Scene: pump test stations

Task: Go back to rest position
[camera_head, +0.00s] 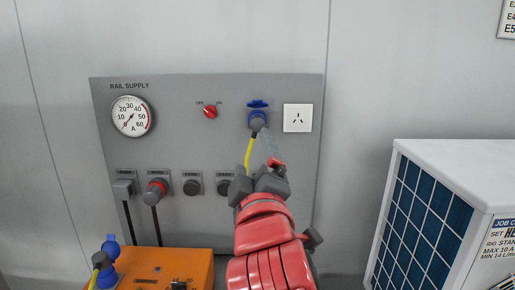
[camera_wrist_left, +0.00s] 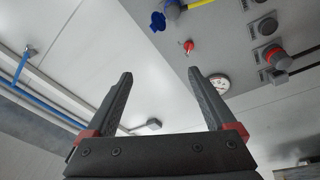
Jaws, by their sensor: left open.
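My left gripper (camera_head: 267,142) is in front of the grey panel, just below the blue socket (camera_head: 258,104). In the left wrist view its two dark fingers (camera_wrist_left: 160,76) are spread apart with nothing between them. A grey plug (camera_head: 258,124) with a yellow cable (camera_head: 247,155) sits in the blue socket, whose lid is up. The plug also shows at the top of the left wrist view (camera_wrist_left: 173,11), outside the fingers. My right gripper is not in view.
The panel (camera_head: 180,100) carries a gauge (camera_head: 132,116), a red switch (camera_head: 210,111), a white outlet (camera_head: 298,118) and a row of lower sockets. An orange box (camera_head: 165,265) stands below. A white unit with a blue grille (camera_head: 425,210) stands at the right.

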